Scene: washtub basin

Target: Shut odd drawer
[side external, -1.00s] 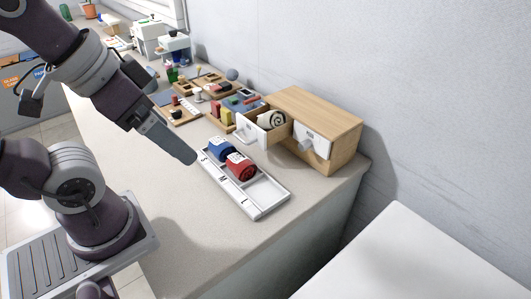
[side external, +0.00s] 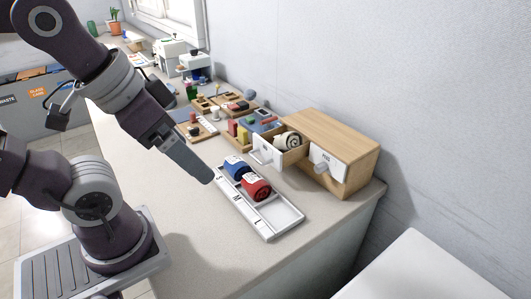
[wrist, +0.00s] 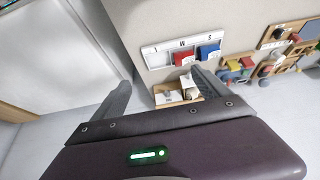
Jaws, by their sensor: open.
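A light wooden cabinet (side external: 345,132) stands against the wall, with two white-fronted drawers side by side. The left drawer (side external: 265,151) is pulled out and holds a cream and dark roll (side external: 288,140). The right drawer (side external: 328,164) looks shut, with a grey knob. In the wrist view, the cabinet (wrist: 163,97) and roll (wrist: 192,93) show beyond my fingers, partly hidden by the right finger. My gripper (side external: 211,180) is open and empty, above the counter by the tray's left end, apart from the drawers. Its two spread fingers show in the wrist view (wrist: 161,80).
A white tray (side external: 286,216) with lettered compartments lies in front of the cabinet. Wooden boards with coloured blocks (side external: 240,127) lie left of the cabinet. The front counter is clear.

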